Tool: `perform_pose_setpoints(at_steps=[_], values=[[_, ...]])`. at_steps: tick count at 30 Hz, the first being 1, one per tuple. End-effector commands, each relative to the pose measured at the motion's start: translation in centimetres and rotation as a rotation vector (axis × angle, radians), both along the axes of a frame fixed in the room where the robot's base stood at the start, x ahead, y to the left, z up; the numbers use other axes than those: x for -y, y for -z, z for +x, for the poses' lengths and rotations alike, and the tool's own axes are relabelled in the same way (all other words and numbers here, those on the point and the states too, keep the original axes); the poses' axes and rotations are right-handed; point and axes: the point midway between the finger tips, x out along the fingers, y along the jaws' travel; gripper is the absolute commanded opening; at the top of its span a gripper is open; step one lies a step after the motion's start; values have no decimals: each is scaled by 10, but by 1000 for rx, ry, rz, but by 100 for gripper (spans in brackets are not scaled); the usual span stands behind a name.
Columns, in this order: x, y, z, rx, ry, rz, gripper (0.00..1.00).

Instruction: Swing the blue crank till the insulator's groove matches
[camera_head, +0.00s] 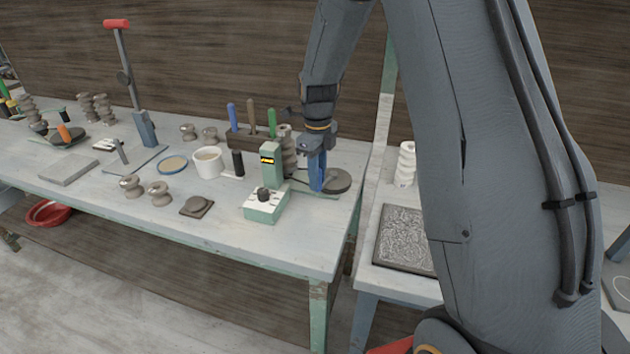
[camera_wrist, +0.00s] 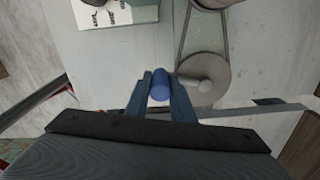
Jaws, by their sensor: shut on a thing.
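My gripper (camera_head: 316,178) points down at the small green machine on the bench. In the wrist view, my gripper (camera_wrist: 161,76) has its two fingers on either side of the blue crank (camera_wrist: 161,85) handle and is shut on it. In the head view the fingers mostly hide the crank. The grey pulley wheel (camera_wrist: 203,79) lies just right of the handle, with a belt running up from it. In the head view a brown ribbed insulator (camera_head: 288,152) stands behind the green machine post (camera_head: 270,165), partly hidden. Its groove cannot be made out.
A green control box (camera_head: 265,207) with a dark knob stands in front of the post. A tool rack (camera_head: 250,137), a white cup (camera_head: 207,162) and several loose insulators lie to the left. A side table with a textured tray (camera_head: 403,265) is at right, partly behind my arm.

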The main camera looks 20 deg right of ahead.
Motion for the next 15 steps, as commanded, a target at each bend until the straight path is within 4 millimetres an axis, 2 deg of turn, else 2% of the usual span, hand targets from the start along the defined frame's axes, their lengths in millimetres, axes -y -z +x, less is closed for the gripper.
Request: perform_pose_setpoints(at_steps=[15], values=[[-13,-1,36,6,3,1,0]])
